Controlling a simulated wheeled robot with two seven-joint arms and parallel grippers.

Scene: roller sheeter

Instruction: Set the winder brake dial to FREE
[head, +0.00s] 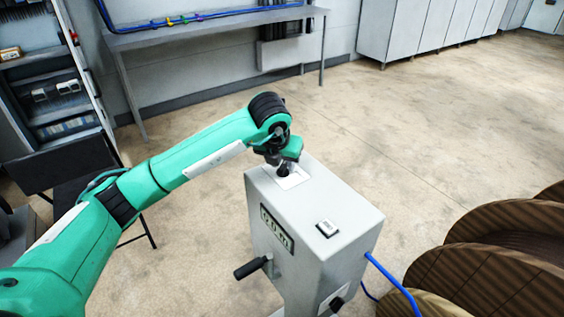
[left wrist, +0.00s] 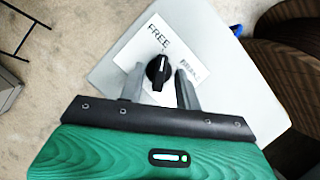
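The winder brake dial (left wrist: 158,71) is a black knob on a white plate (left wrist: 150,50) on top of a grey machine box (head: 300,215). In the left wrist view the word FREE is printed above the knob, and a second word, apparently BRAKE, is to its right. The knob's narrow end points up, roughly towards FREE; its exact setting is hard to tell. My left gripper (left wrist: 160,69) is over the plate, with one finger on each side of the knob and visible gaps between. In the head view the gripper (head: 283,168) mostly hides the dial. My right gripper is not in view.
The box also has a small switch (head: 327,228), a counter panel (head: 276,228), a black crank handle (head: 250,268) and a blue cable (head: 392,279). Large brown reels (head: 488,270) stand at the right. A bench (head: 215,22) and shelves (head: 50,85) are behind.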

